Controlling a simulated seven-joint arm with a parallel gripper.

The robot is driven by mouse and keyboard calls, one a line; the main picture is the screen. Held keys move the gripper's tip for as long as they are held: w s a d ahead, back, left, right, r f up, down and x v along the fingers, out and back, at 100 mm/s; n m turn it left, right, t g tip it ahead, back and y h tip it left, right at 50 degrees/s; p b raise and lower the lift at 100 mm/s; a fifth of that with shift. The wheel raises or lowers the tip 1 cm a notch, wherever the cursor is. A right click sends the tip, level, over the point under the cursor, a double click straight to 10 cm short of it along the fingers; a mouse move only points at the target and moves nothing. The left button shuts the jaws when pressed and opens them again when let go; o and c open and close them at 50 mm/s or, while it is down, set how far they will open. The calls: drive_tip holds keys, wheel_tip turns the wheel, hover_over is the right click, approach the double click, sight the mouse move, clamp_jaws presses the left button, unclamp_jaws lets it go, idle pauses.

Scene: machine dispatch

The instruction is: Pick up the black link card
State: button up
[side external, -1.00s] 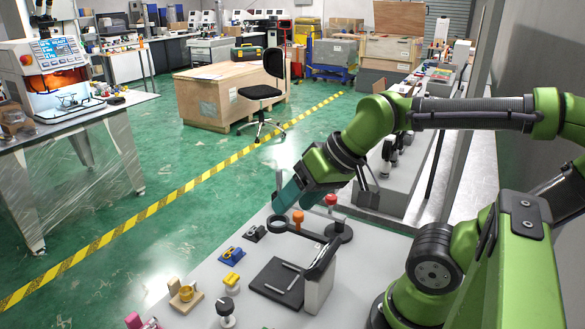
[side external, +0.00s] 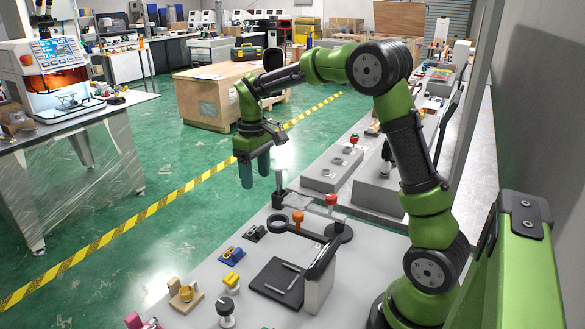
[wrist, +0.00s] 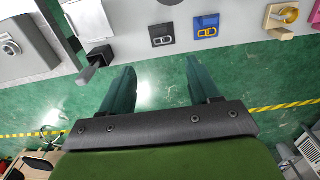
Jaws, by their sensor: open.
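The black link card (side external: 256,233) lies flat near the far-left edge of the grey table. In the wrist view, the black card (wrist: 162,35) shows a pale link symbol and lies beyond my fingertips, between their lines. My gripper (side external: 254,176) points down above and beyond the table's far edge, well above the card. It is open and empty, with its two teal fingers apart in the wrist view (wrist: 162,85).
A blue card (side external: 230,255) with a yellow link symbol lies beside the black card. A black ring on a bar (side external: 278,223), an orange knob (side external: 298,216) and a red knob (side external: 331,199) are to the right. A yellow piece (side external: 231,281) and a black panel (side external: 278,281) are nearer.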

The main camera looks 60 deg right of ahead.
sight(259, 228)
wheel_tip(259, 228, down, 17)
drive_tip(key=shift+a+r, duration=0.1)
drive_tip(key=shift+r, duration=0.05)
drive_tip(key=c, duration=1.1)
